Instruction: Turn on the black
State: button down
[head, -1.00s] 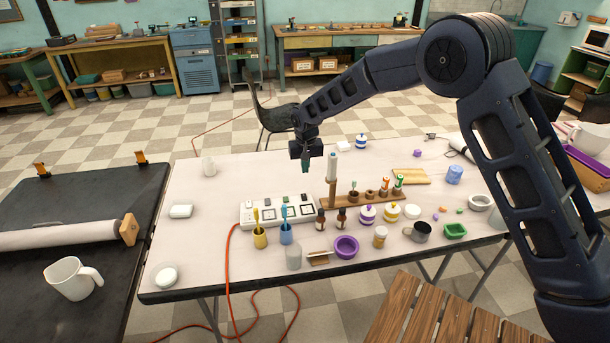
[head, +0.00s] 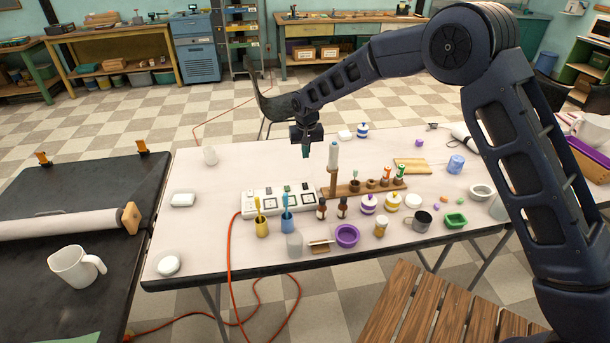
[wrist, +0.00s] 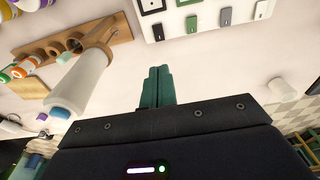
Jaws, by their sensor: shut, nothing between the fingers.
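A white switch strip (head: 250,212) lies on the table, left of the wooden rack. Its top carries several small switches on pale or dark panels. In the wrist view the strip is cut off by the top edge; a green switch (wrist: 193,22) and a dark grey switch (wrist: 225,17) show there. In the wrist view the shut fingertips (wrist: 159,70) are apart from the strip.
A tall pale bottle on a wooden post (head: 333,156) stands close right of my gripper, on the wooden rack (head: 362,187). A yellow cup (head: 262,229) and a blue cup (head: 287,225) with brushes stand before the strip. The table's left part is mostly clear.

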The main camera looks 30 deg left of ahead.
aim_at(305, 184)
jog(key=f, duration=0.4)
jog(key=a+f, duration=0.1)
jog(key=f, duration=0.4)
jog(key=w+f, duration=0.1)
jog(key=f, duration=0.4)
jog(key=shift+w+a, duration=0.1)
jog(key=shift+a, duration=0.05)
jog(key=shift+f, duration=0.2)
jog(key=shift+s+d+r, duration=0.2)
jog(key=shift+s+d, duration=0.3)
jog(key=shift+d, duration=0.05)
dwell(0.4)
notch_tip(305, 184, up, 14)
jog(key=s+d, duration=0.1)
dwell(0.4)
jog(key=shift+s+d, duration=0.1)
